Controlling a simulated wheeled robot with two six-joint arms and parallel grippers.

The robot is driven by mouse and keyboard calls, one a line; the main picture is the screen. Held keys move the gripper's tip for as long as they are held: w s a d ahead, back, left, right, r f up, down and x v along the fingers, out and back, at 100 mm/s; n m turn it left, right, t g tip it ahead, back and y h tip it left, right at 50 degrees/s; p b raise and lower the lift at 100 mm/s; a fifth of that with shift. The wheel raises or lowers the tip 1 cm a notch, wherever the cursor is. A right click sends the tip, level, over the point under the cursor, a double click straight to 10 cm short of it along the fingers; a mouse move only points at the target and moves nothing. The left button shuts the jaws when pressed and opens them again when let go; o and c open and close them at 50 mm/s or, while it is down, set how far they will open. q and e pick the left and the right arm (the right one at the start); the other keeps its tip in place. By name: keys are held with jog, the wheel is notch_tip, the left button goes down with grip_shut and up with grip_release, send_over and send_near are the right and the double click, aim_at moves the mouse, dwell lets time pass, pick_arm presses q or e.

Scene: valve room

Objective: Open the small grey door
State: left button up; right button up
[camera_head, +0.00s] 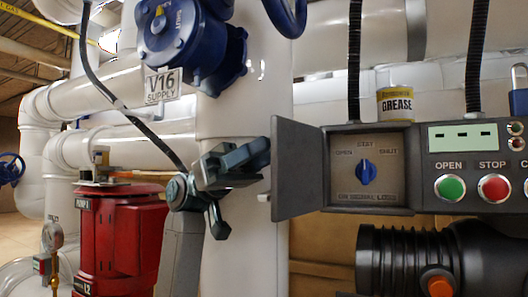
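The small grey door (297,170) stands swung open at the left side of the grey control box. My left gripper (255,163) is just left of the door, in front of the white pipe. Its fingertips are close to the door's outer face; I cannot tell whether they touch it. The gap between its fingers is unclear at this angle. My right gripper is not in view.
Right of the recess are a green button (450,188) and a red button (495,188). A grease jar (395,102) and a blue padlock (518,100) sit above the box. A black ribbed cylinder (400,262) lies below. A red pump (120,240) stands at lower left.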

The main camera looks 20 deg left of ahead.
pick_arm(q)
jog(key=shift+r, duration=0.1)
jog(key=s+d+r, duration=0.2)
jog(key=s, duration=0.5)
jog(key=s+d+r+b, duration=0.1)
jog(key=s+d+r, duration=0.1)
jog(key=s, duration=0.6)
jog(key=shift+s+d+r+b, duration=0.15)
jog(key=shift+d+r+b, duration=0.15)
jog(key=shift+d+r, duration=0.1)
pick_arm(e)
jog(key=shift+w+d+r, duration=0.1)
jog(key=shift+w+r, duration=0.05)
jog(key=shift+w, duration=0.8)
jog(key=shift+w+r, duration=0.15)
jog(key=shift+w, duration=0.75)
